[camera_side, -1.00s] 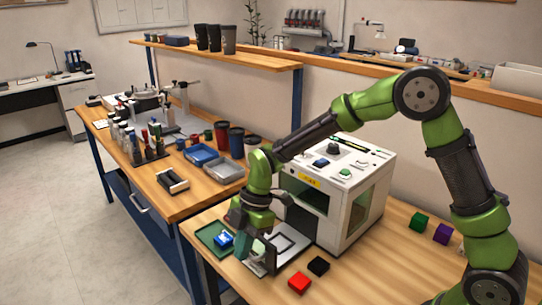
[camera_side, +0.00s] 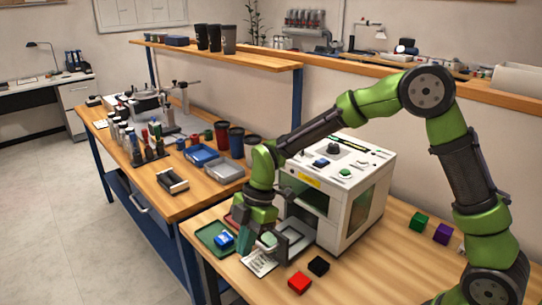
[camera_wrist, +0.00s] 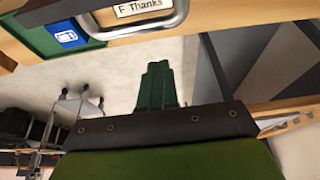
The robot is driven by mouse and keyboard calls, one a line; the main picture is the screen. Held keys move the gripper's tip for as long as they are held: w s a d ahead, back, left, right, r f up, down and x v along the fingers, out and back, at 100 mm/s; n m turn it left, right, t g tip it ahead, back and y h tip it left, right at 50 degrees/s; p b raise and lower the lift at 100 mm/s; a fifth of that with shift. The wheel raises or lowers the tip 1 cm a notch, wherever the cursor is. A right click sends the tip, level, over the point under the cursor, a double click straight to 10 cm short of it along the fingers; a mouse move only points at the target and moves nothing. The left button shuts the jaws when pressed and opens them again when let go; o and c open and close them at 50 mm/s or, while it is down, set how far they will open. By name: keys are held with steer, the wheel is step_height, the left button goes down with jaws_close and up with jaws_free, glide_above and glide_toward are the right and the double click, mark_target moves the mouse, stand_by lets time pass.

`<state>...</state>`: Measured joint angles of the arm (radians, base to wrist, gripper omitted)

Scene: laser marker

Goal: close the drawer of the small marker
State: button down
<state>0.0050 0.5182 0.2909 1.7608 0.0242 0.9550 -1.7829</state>
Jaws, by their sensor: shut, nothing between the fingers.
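The small marker (camera_side: 345,200) is a white box machine with a green-tinted window, on the wooden bench in the side view. Its grey drawer (camera_side: 302,238) stands out from its front at the lower left. A printed label (camera_side: 260,263) shows at the drawer's outer end. In the wrist view a grey bar handle (camera_wrist: 185,12) crosses the top, with a label reading "F Thanks" beside it. My gripper (camera_side: 243,250) is shut and empty, pointing down at the drawer's outer end. In the wrist view its green fingertips (camera_wrist: 157,66) appear just below the handle, with a gap in the picture.
A green tray (camera_side: 207,233) with a blue block (camera_side: 222,239) lies left of my gripper. A red block (camera_side: 299,283) and a black block (camera_side: 318,266) lie in front of the marker. Green (camera_side: 419,221) and purple (camera_side: 443,234) blocks lie to its right.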

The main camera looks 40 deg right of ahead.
steer(key=a+v, duration=0.1)
steer(key=v, duration=0.8)
steer(key=a+n+h, duration=0.2)
steer(key=a+h, duration=0.4)
steer(key=a, duration=0.3)
steer(key=d+f+m+h, duration=0.1)
steer(key=d+f+m, duration=0.1)
steer(key=d+f, duration=0.6)
steer(key=shift+w+d+f, duration=0.2)
steer(key=shift+w+f, duration=0.15)
steer(key=shift+w, duration=0.1)
